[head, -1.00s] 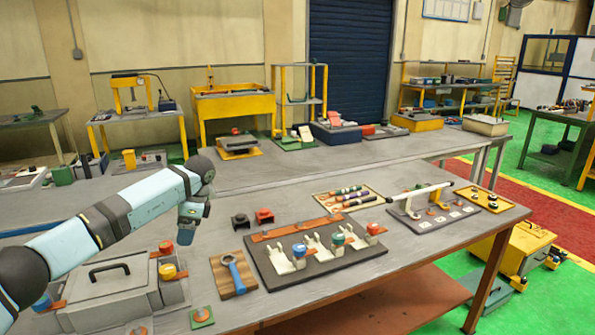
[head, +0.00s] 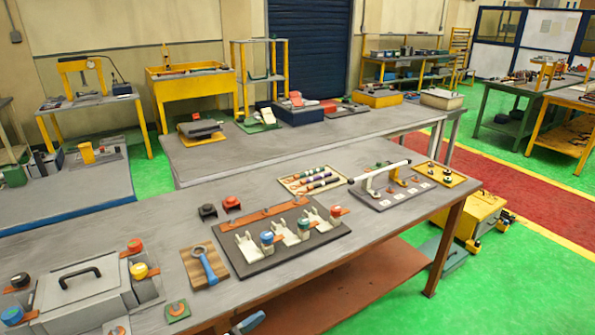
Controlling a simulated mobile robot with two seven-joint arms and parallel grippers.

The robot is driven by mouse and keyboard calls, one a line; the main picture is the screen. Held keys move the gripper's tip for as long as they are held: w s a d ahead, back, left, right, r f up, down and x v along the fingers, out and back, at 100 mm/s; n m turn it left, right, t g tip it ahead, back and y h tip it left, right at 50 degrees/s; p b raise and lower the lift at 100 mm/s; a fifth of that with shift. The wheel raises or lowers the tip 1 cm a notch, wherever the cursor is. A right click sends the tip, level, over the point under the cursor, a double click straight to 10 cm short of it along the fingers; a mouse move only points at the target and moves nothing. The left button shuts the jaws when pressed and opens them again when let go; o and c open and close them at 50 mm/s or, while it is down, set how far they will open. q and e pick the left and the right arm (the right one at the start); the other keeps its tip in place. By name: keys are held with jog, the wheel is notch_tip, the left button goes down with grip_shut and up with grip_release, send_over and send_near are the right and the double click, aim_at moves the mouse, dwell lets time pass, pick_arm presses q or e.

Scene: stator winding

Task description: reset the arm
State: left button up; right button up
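Neither of my grippers can be made out in the head view. A small blue-grey piece shows at the bottom edge, below the bench front; it looks like part of my arm, but I cannot tell which part. The grey workbench (head: 130,228) stands in front of me with its objects resting on it. A dark board (head: 258,262) carries white holders with blue, green and red-topped pieces. A blue ring-ended tool (head: 207,266) lies on a wooden block to its left.
A grey case (head: 80,292) with a black handle sits at the bench's left front. A rack with a white bar (head: 380,172), a tray of coloured rods (head: 312,180) and a yellow tray (head: 440,174) are toward the right. A yellow wheeled box (head: 470,220) stands on the floor.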

pick_arm(q)
jog(key=s+a+f+n+y+p, duration=0.1)
jog(key=s+a+f+n+y, duration=0.4)
jog(key=s, duration=0.4)
jog(key=s+a+f+n+g+y+p, duration=0.1)
jog(key=s+a+f+n+y, duration=0.3)
jog(key=s+a+f+y, duration=0.2)
jog(key=s+a+y, duration=0.2)
jog(key=s, duration=0.2)
jog(key=shift+f+n+g+p, duration=0.25)
jog(key=shift+n+g+p, duration=0.05)
jog(key=shift+n+p, duration=0.1)
jog(key=shift+a, duration=0.1)
